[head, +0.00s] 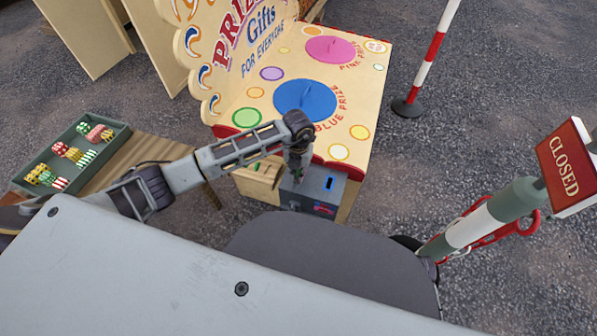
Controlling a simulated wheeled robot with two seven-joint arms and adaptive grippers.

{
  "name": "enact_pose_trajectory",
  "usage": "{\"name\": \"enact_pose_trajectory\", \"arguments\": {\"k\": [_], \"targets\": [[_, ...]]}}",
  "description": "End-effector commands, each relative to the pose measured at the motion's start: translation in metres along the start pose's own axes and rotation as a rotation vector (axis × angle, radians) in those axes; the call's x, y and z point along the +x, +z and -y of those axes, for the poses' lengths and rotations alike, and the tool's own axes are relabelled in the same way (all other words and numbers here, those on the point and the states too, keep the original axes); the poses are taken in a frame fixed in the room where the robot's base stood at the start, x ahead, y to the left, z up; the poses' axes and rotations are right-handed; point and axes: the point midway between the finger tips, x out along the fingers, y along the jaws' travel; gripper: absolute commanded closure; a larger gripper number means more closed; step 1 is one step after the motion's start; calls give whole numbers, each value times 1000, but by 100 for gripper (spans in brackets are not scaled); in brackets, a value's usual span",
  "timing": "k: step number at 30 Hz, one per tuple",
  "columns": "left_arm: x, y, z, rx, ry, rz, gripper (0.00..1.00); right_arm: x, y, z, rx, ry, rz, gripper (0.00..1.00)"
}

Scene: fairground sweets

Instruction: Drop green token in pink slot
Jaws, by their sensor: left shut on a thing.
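A grey box (322,180) stands at the front of the prize stand. A blue slot (328,184) shows on its top, and a small coloured label (325,209) on its front. My left gripper (295,188) points down over the left part of this box, left of the blue slot. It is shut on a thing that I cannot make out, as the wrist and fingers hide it. No green token can be made out. The pink slot does not show either; the gripper covers that part of the box. My right gripper is not in view.
The prize stand (345,115) has a blue disc (305,97) and a pink disc (331,49). A green tray (110,150) of striped sweets sits on a wooden table at left. A red-and-white pole and a closed sign (565,167) stand at right.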

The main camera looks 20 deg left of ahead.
Motion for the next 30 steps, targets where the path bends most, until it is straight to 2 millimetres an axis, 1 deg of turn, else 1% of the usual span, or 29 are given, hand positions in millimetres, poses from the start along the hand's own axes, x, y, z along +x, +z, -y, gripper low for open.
{"name": "enact_pose_trajectory", "arguments": {"k": [12, 13, 18, 19, 30], "targets": [[2, 0, 0, 0, 0, 0, 100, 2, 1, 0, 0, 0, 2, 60], [2, 0, 0, 0, 0, 0, 90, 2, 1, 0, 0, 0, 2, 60], [2, 0, 0, 0, 0, 0, 68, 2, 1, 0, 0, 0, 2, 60], [2, 0, 0, 0, 0, 0, 66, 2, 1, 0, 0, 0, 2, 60], [0, 0, 0, 0, 0, 0, 66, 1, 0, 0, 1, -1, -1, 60]]}}
